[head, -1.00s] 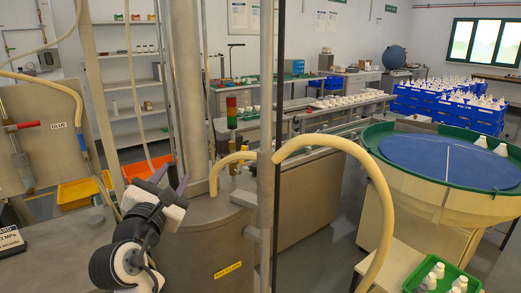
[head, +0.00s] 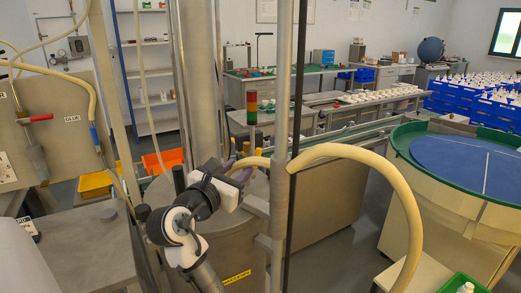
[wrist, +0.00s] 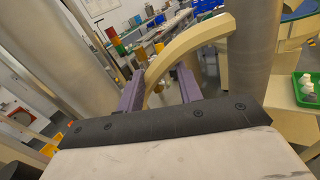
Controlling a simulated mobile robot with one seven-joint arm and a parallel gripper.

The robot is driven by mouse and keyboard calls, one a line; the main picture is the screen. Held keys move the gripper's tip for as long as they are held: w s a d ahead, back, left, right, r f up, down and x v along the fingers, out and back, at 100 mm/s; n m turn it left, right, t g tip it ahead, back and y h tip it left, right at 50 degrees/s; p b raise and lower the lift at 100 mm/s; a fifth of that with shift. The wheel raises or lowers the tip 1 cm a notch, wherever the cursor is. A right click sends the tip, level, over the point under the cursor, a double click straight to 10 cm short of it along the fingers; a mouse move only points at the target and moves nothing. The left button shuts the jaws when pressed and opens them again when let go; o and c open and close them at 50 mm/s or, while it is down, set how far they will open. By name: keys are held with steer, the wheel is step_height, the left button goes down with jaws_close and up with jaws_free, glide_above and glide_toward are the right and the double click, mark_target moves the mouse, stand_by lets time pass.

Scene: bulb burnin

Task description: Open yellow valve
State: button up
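I cannot make out a yellow valve in either view. My gripper (head: 236,166) is beside the upright pipes in the head view, its purple fingers partly hidden by my wrist. In the wrist view my gripper (wrist: 160,90) has its two purple fingers spread apart. A pale yellow curved hose (wrist: 190,42) runs up through the space between or just beyond them; I cannot tell whether it touches. In the head view this hose (head: 385,175) arches from the thin upright pipe, with a short piece (head: 250,162) near my gripper.
A red-handled valve (head: 40,118) is on the panel at the left. A thin upright pipe (head: 280,130) and a thick steel column (head: 200,85) stand close to my arm. A round blue-topped table (head: 470,160) is at the right. A green tray (wrist: 307,90) is at the right.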

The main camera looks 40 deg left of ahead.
mark_target(257, 153)
steer(key=w, duration=0.3)
steer(key=w+a+p, duration=0.1)
steer(key=w, duration=0.3)
steer(key=w+a+p, duration=0.1)
steer(key=w, duration=0.3)
jaws_close()
steer(key=shift+s, duration=0.1)
